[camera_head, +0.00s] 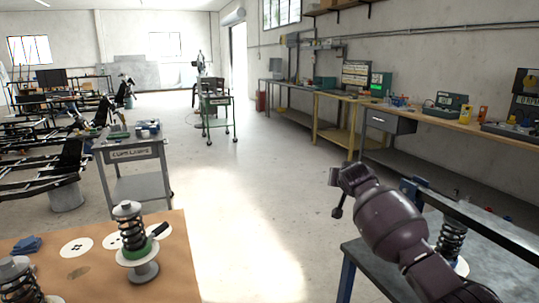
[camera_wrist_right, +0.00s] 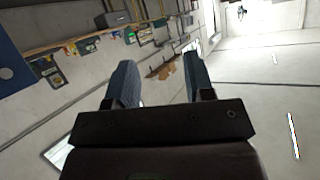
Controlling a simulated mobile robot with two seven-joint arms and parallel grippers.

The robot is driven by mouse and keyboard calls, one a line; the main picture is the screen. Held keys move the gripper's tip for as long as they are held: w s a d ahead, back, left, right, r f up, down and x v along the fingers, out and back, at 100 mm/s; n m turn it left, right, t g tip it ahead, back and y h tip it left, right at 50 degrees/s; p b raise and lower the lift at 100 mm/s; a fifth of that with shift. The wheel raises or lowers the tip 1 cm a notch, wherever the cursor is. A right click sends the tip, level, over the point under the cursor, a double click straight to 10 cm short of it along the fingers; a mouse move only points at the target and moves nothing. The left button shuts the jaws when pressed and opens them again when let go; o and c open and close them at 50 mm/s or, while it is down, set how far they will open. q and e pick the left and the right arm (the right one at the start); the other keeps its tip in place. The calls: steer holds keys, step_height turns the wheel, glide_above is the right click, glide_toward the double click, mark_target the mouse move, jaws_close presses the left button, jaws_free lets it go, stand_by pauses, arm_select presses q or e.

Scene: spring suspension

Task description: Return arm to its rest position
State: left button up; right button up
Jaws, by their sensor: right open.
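My right gripper (camera_head: 338,190) is at the end of my dark right arm in the head view, raised in front of the grey bench at the lower right. In the right wrist view its two fingers (camera_wrist_right: 162,85) are apart with nothing between them, facing the far wall and ceiling. My left arm and left gripper do not show. A spring suspension unit (camera_head: 130,235) stands upright on the brown table at the lower left. Another spring unit (camera_head: 452,240) stands on the grey bench, partly hidden behind my right arm.
The brown table (camera_head: 170,260) also holds a blue cloth (camera_head: 27,245), white discs (camera_head: 76,247) and a third spring unit (camera_head: 18,280). A grey cart (camera_head: 140,185) stands behind it. The grey bench (camera_head: 375,262) is at right. The floor between is clear.

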steer(key=s+a+f+n+t+y, duration=0.1)
steer(key=s+f+n, duration=0.1)
steer(key=s+f, duration=0.35)
steer(key=s+a+f+n+t+y+p, duration=0.1)
steer(key=s+f+n+y, duration=0.1)
steer(key=s, duration=0.6)
steer(key=s+a+f+n+t+y, duration=0.1)
steer(key=s+f+n, duration=0.25)
steer(key=s, duration=0.35)
steer(key=s+d+f+m+g+h, duration=0.1)
steer(key=s+f, duration=0.5)
steer(key=s, duration=0.7)
steer(key=s+d+f+m+g+h+p, duration=0.1)
steer(key=s+d+f, duration=0.3)
steer(key=s, duration=0.9)
steer(key=s+d+f+m+g+h+p, duration=0.1)
steer(key=s+d+f+m+g, duration=0.1)
steer(key=s+f, duration=0.6)
steer(key=s+d+g, duration=0.1)
steer(key=s, duration=0.4)
steer(key=shift+d+f, duration=0.1)
steer(key=shift+d, duration=0.05)
steer(key=shift+c, duration=0.2)
steer(key=shift+m, duration=0.25)
steer(key=shift+c, duration=0.4)
